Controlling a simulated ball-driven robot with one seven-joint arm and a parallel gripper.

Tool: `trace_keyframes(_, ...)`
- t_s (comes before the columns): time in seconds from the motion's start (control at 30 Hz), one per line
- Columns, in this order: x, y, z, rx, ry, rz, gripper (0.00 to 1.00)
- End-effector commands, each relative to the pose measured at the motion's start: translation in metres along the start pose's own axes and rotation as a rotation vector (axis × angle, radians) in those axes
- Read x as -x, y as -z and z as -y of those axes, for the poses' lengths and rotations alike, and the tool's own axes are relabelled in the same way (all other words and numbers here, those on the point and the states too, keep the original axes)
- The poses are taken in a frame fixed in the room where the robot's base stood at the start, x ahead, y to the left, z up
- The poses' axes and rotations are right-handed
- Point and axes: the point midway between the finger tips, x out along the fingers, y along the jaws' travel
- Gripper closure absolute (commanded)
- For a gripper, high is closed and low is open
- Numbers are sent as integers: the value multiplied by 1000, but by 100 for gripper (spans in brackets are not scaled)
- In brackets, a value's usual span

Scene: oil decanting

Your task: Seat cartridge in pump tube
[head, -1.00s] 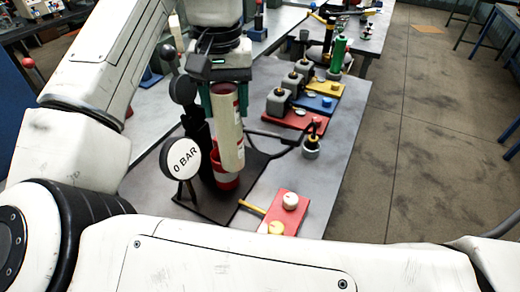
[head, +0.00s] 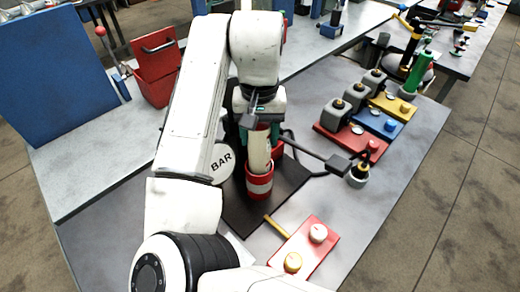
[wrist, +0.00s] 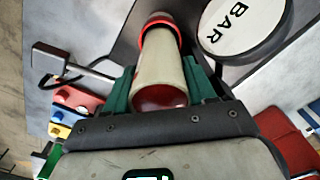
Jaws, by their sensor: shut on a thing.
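My gripper (head: 260,133) has green fingers shut on the sides of a cream cartridge (head: 259,155), which stands roughly upright. The wrist view shows the cartridge (wrist: 160,75) between the fingers, with a dark red end facing the camera. The pump tube (head: 260,184), red with a white band, stands directly below it on a black base plate (head: 235,210). The cartridge's lower end meets the red rim of the tube (wrist: 157,32) and appears to be inside its mouth. That end is hidden, so I cannot tell how deep it sits.
A round white BAR gauge (head: 221,165) stands left of the tube. A dark lever (head: 310,151) sticks out to the right. A red board (head: 303,252) with knobs lies in front. Grey canisters (head: 338,112) on coloured boards stand at the right. A red bin (head: 158,75) is behind left.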

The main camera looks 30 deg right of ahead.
Motion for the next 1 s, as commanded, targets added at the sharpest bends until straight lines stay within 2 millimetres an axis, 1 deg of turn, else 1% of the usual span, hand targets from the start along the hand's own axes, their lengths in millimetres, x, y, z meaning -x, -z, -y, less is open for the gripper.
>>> trace_keyframes(0.03,-6,0,-1,0,-3,-1,100)
trace_keyframes(0.1,-12,0,0,1,-1,-2,100)
trace_keyframes(0.27,-20,0,0,1,-1,-1,100)
trace_keyframes(0.53,-51,0,0,0,0,0,100)
trace_keyframes(0.93,-57,0,0,0,0,-2,100)
trace_keyframes(0.97,-57,0,0,0,0,-1,42)
trace_keyframes(1.0,-57,0,0,0,0,-1,38)
